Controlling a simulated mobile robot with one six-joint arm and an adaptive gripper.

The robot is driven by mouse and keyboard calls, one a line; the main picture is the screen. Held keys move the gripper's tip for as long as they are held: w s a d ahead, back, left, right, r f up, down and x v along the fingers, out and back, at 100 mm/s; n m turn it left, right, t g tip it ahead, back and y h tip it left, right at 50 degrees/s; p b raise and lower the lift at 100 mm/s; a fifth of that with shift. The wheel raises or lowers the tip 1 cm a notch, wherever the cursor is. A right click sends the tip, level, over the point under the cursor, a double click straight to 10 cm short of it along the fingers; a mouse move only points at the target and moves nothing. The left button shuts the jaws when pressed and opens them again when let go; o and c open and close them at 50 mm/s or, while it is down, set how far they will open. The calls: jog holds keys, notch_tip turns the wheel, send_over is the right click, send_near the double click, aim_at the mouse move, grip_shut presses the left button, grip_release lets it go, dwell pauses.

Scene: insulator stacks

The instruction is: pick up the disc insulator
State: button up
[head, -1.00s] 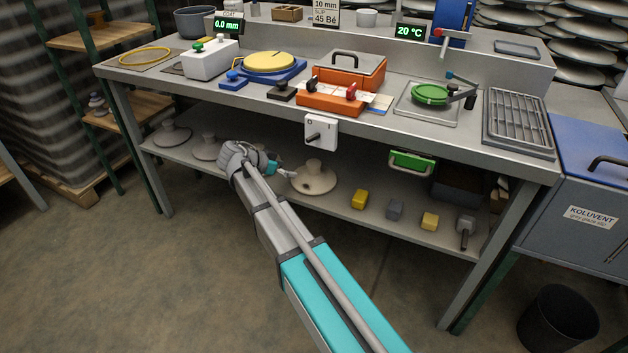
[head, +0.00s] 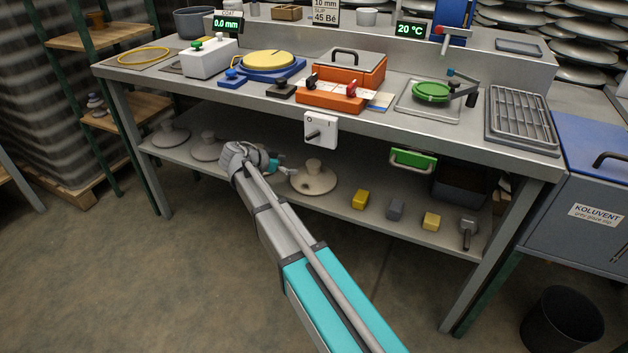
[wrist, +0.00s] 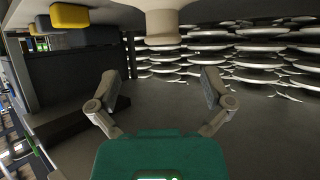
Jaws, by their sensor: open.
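A cream disc insulator (head: 314,181) with a wide skirt and a raised neck sits on the lower shelf under the bench. A pale rounded piece, which looks like its neck (wrist: 164,22), shows at the top of the wrist view, cut off by the frame edge. My gripper (head: 280,167) is just left of the insulator, low over the shelf. In the wrist view its two fingers (wrist: 163,88) are spread wide with nothing between them. In the head view my wrist partly hides the fingertips, and I cannot tell whether they touch the insulator.
Two more disc insulators (head: 207,148) (head: 171,134) stand farther left on the shelf (head: 345,222). A yellow block (head: 360,199), a grey block (head: 395,209) and other small items lie to the right. The bench top (head: 370,128) is close above; a white switch box (head: 320,128) hangs from its edge.

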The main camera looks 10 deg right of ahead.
aim_at(307, 165)
jog(key=shift+b+x, duration=0.95)
jog(key=shift+x, duration=1.6)
jog(key=shift+w, duration=0.1)
jog(key=shift+b+x, duration=1.15)
jog(key=shift+x, duration=1.45)
jog(key=shift+w+r, duration=0.1)
grip_shut()
jog(key=shift+r, duration=0.2)
notch_tip(307, 165, up, 10)
jog(key=p, duration=1)
jog(key=shift+f, duration=0.2)
